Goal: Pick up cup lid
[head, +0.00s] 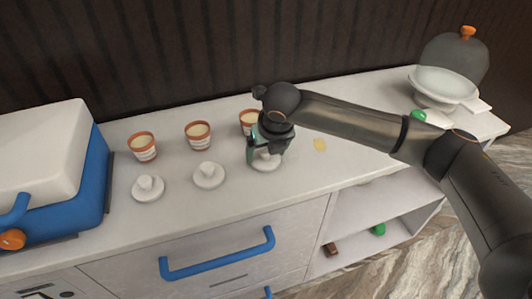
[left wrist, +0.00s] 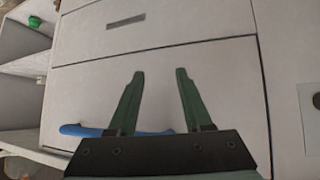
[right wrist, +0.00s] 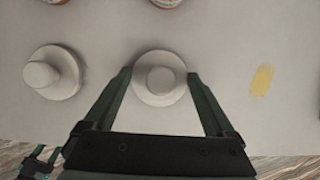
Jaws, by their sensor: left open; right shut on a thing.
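Three white knobbed cup lids lie in a row on the counter: a left lid (head: 148,188), a middle lid (head: 208,175) and a right lid (head: 267,164). My right gripper (head: 266,154) points down over the right lid and is shut on it. In the right wrist view its fingers flank the rim of this lid (right wrist: 160,91), which still seems to be at counter level. The middle lid (right wrist: 52,74) is to the left there. My left gripper (left wrist: 160,74) is open and empty, in front of a white drawer front.
Three terracotta-rimmed cups (head: 143,147) (head: 198,135) (head: 248,122) stand behind the lids, the right one partly hidden by my right gripper. A blue-and-white box (head: 95,170) is at left. A bowl stand (head: 444,85) is at far right.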

